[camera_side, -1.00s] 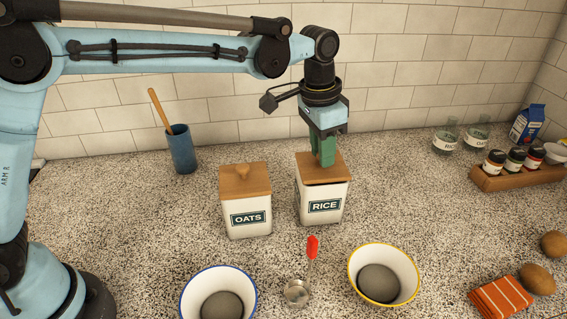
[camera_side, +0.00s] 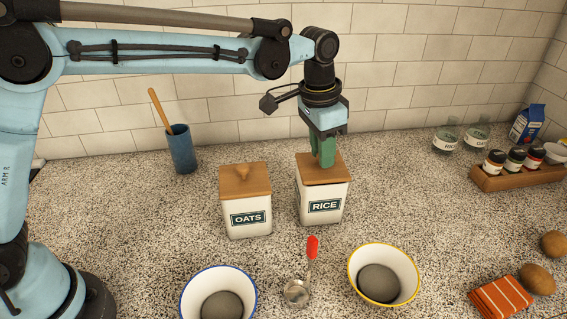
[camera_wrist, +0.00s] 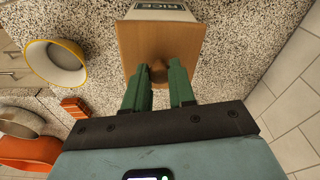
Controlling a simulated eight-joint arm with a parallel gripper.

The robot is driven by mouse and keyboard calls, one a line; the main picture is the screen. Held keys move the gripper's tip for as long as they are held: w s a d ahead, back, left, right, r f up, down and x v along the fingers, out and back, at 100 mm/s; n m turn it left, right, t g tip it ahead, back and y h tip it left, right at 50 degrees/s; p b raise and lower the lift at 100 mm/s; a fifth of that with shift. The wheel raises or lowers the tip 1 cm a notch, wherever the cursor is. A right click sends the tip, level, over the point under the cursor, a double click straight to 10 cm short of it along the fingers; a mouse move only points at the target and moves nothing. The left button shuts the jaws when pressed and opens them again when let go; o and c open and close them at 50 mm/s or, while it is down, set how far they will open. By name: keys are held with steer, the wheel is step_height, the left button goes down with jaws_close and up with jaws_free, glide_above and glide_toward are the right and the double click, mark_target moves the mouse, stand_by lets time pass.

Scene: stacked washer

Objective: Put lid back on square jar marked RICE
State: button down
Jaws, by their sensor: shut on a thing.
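The square white jar marked RICE (camera_side: 324,206) stands upright on the counter. Its wooden lid (camera_side: 323,172) sits flat on top of the jar, and the lid also shows in the wrist view (camera_wrist: 137,48). My gripper (camera_side: 325,163) is directly above the lid with its green fingers pointing down. In the wrist view my gripper (camera_wrist: 160,82) has its fingers on either side of the round lid knob (camera_wrist: 158,70), shut on it. The fingers hide the knob in the side view.
The OATS jar (camera_side: 246,215) with its own lid stands close on the left. A yellow-rimmed bowl (camera_side: 384,250), a blue-rimmed bowl (camera_side: 219,288) and a red-handled scoop (camera_side: 297,291) lie in front. A spice rack (camera_side: 515,177) stands at right.

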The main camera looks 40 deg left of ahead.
steer(key=shift+f, duration=0.1)
stand_by(0.7)
steer(key=shift+c, duration=1.9)
jaws_free()
steer(key=shift+r, duration=3.5)
jaws_close()
